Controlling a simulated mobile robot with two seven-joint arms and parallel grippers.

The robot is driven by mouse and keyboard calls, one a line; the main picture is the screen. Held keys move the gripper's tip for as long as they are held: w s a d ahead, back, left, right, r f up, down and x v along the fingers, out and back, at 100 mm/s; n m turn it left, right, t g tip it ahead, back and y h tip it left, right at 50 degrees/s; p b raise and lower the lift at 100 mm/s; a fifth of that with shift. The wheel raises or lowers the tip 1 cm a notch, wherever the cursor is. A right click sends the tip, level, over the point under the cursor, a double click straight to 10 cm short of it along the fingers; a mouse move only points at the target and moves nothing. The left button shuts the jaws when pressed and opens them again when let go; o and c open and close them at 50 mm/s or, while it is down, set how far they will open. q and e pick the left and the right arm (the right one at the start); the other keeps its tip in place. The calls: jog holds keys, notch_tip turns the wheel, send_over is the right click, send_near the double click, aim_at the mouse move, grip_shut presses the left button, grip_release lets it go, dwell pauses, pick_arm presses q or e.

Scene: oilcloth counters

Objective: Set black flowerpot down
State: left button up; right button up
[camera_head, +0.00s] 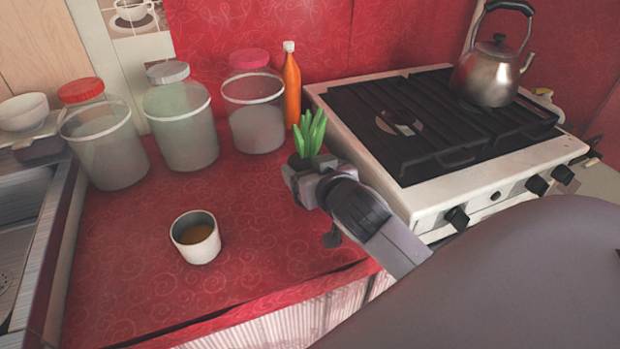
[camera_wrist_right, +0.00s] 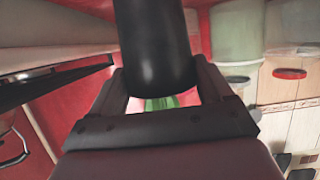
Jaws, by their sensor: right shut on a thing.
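The black flowerpot (camera_wrist_right: 152,45) is between the fingers of my right gripper (camera_wrist_right: 165,82) in the right wrist view, and the gripper is shut on it. In the head view the right gripper (camera_head: 306,180) is over the back right part of the red counter (camera_head: 130,270), left of the stove. There the pot (camera_head: 298,162) shows only as a dark edge, mostly hidden by the gripper. Its green leaves (camera_head: 311,132) stick up above the gripper. Whether the pot's base touches the counter is hidden. My left gripper is not in view.
A white cup (camera_head: 196,243) with brown contents stands on the counter. Three lidded jars (camera_head: 181,125) and an orange bottle (camera_head: 291,86) line the back. The stove (camera_head: 365,145) with a kettle (camera_head: 490,75) is at right, a sink (camera_head: 25,235) at left. The counter around the cup is clear.

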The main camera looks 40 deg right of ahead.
jog(key=shift+f, duration=0.85)
jog(key=shift+f, duration=0.15)
jog(key=o, duration=1.1)
jog(key=shift+s+a+r, duration=0.1)
jog(key=shift+s+r, duration=0.1)
jog(key=shift+s, duration=0.1)
jog(key=p+v, duration=0.3)
jog(key=v, duration=0.8)
jog(key=shift+s+r, duration=0.1)
jog(key=shift+s, duration=0.05)
